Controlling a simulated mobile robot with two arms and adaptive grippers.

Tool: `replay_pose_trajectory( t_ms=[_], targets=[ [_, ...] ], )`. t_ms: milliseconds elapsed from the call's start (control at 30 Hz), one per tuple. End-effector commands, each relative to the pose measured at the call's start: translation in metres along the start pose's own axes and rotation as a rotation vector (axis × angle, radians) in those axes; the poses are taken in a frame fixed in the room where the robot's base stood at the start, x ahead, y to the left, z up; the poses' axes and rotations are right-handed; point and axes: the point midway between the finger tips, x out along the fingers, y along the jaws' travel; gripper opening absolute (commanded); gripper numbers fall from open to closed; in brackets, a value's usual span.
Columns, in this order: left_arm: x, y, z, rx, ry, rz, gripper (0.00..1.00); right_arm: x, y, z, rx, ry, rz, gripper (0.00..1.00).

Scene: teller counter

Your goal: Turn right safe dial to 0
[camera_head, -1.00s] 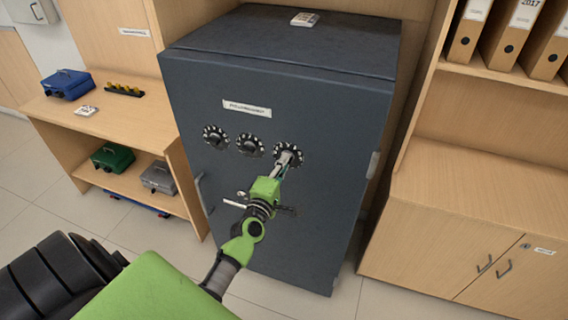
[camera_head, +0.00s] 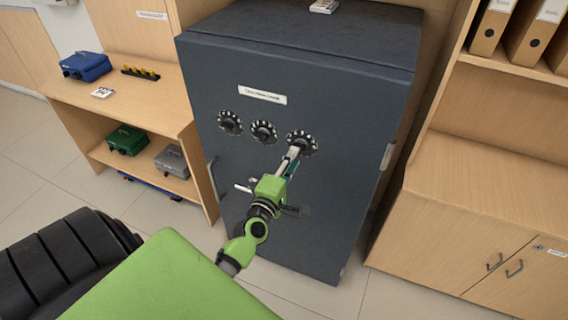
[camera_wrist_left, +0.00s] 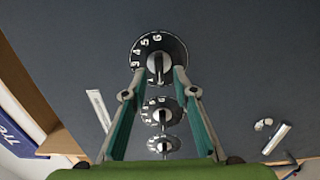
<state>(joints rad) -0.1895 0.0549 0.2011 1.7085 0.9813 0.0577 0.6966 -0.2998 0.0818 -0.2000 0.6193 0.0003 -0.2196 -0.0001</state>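The right safe dial (camera_head: 302,143) is a black disc with white marks and a silver knob, at the right end of a row of dials on the dark safe door. In the left wrist view the dial (camera_wrist_left: 159,60) shows white numbers, and its knob stands between the fingertips. My left gripper (camera_head: 296,152) points at this dial from below. In the wrist view my left gripper (camera_wrist_left: 159,76) is open, with a finger on each side of the knob and gaps beside it. I cannot tell how deep the tips reach. My right gripper is not in view.
The middle dial (camera_head: 264,132) and left dial (camera_head: 229,122) sit beside it on the safe (camera_head: 340,105). A door handle (camera_head: 213,180) is at the safe's left edge. A wooden desk (camera_head: 150,105) stands left, a cabinet (camera_head: 465,215) right.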

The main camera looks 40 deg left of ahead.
Motion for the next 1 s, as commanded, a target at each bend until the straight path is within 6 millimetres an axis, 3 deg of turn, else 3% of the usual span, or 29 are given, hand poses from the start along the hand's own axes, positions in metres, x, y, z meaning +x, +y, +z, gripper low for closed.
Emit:
replay_pose_trajectory(
  t_ms=[200,400,1000],
  targets=[
    [-0.047,-0.001,0.0,0.002,-0.001,-0.003,0.26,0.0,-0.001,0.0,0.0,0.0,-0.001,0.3],
    [-0.072,0.0,0.0,0.0,0.0,-0.001,0.26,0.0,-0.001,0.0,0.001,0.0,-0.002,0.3],
    [-0.079,0.0,0.0,-0.001,0.0,0.0,0.26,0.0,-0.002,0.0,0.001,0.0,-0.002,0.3]
  ],
)
